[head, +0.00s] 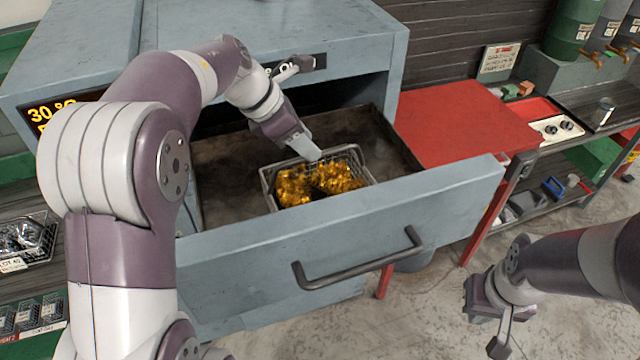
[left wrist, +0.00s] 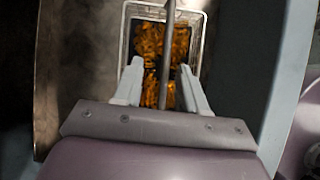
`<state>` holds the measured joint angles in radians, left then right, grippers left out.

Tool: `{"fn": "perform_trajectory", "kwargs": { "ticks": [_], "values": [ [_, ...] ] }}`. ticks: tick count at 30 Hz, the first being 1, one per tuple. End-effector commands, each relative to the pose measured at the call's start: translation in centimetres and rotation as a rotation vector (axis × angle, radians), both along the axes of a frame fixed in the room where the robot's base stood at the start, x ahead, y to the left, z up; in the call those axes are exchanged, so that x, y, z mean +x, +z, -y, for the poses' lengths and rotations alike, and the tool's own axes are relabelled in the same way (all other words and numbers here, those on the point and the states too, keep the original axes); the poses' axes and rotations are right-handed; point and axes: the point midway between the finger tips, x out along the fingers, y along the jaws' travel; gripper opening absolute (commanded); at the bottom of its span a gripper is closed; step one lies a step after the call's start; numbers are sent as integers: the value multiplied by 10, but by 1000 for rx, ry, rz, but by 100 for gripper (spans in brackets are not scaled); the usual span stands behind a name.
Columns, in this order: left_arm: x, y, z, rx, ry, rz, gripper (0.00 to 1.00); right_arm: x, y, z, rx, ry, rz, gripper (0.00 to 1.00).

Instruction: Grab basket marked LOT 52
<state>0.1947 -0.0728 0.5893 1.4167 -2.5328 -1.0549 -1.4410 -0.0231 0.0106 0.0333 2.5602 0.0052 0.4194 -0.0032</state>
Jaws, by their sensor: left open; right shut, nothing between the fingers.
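A wire basket (head: 268,184) filled with shiny gold-coloured pieces sits in the open drawer (head: 225,200) of the grey-blue cabinet. No lot mark is readable on it. My left gripper (head: 314,156) is over the basket, pointing down at its far side. In the left wrist view, the open fingers of my left gripper (left wrist: 160,75) lie on either side of a thin grey bar (left wrist: 168,50), with the basket (left wrist: 125,30) below. Whether the fingers touch the bar cannot be told. My right gripper (head: 498,346) is shut and empty, low over the floor at right.
The drawer front with its dark handle (head: 358,262) stands out from the cabinet (head: 270,50). A red table (head: 465,115) is right of it. At the left edge, another basket (head: 28,238) with clear contents bears a partly readable LOT label. Open floor lies at lower right.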

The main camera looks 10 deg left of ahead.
Motion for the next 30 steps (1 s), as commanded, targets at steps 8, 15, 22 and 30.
{"fn": "perform_trajectory", "kwargs": {
  "ticks": [8, 15, 22, 30],
  "values": [
    [5, -30, 24, -1, -1, -6, 42, 0, 23, 0, 0, 0, 0, 0],
    [13, -54, 34, 0, 3, 1, 42, 0, 25, 0, 0, 0, 0, 0],
    [13, -54, 33, -1, 4, 1, 12, 0, 24, 0, 0, 0, 0, 0],
    [13, -54, 33, 0, 4, 1, 0, 0, 24, 0, 0, 0, 0, 0]
  ]
}}
